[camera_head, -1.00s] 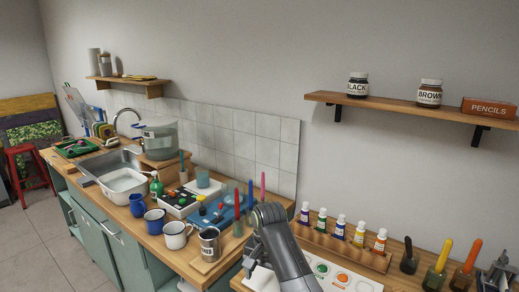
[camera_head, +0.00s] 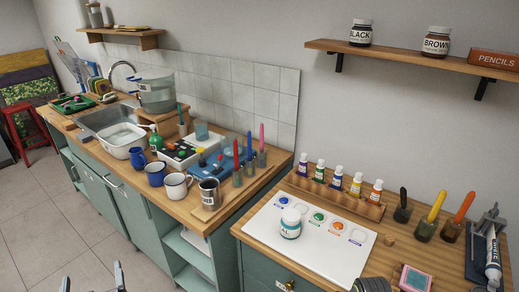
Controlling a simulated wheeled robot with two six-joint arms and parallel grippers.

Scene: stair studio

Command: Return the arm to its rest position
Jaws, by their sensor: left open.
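My left gripper (camera_head: 93,281) shows only at the bottom left edge, over the floor in front of the green cabinets. Its two fingertips stand apart with nothing between them. The rest of that arm is below the picture. My right gripper is not in view. A white jar with a teal label (camera_head: 290,223) stands upright on the white palette sheet (camera_head: 311,262), apart from the left gripper.
The wooden counter (camera_head: 215,215) holds mugs, a metal can (camera_head: 209,193) and a sink. Paint bottles stand in a wooden rack (camera_head: 345,203) behind the palette. A shelf (camera_head: 425,58) juts out at upper right. Floor (camera_head: 45,225) at left is clear.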

